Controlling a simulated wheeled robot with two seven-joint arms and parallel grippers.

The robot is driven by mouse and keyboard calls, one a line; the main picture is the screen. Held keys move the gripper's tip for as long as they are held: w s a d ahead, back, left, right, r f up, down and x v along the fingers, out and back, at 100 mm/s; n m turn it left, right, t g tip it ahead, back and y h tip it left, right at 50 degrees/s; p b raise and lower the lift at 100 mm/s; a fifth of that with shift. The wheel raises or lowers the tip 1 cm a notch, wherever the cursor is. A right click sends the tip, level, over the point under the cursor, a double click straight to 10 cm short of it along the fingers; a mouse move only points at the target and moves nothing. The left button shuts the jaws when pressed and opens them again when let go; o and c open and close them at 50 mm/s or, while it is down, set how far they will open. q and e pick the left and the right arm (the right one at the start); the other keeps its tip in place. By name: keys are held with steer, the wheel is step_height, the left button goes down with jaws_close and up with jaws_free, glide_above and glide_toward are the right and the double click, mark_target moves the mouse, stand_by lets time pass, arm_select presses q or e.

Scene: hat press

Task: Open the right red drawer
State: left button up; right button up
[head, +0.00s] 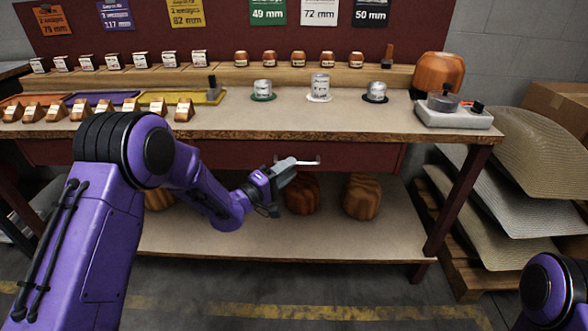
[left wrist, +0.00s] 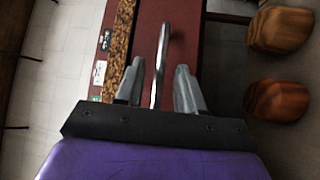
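The right red drawer (head: 362,156) is under the workbench top, with its dark red front facing me; it looks shut. Its thin metal handle (head: 312,162) runs along the front. My left gripper (head: 292,164) is at the handle. In the left wrist view, the handle (left wrist: 161,60) lies between the two grey fingers of the left gripper (left wrist: 160,82), with gaps showing on both sides. The fingers are open, and the red drawer front (left wrist: 185,35) is just beyond them. My right gripper is not in view; only part of my right arm shows at lower right.
Wooden hat blocks (head: 362,197) sit on the shelf below the drawer. Stacked woven sheets (head: 510,190) stand on the right. Floor in front is clear.

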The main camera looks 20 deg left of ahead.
arm_select(q)
steer(key=shift+x, duration=1.3)
jaws_close()
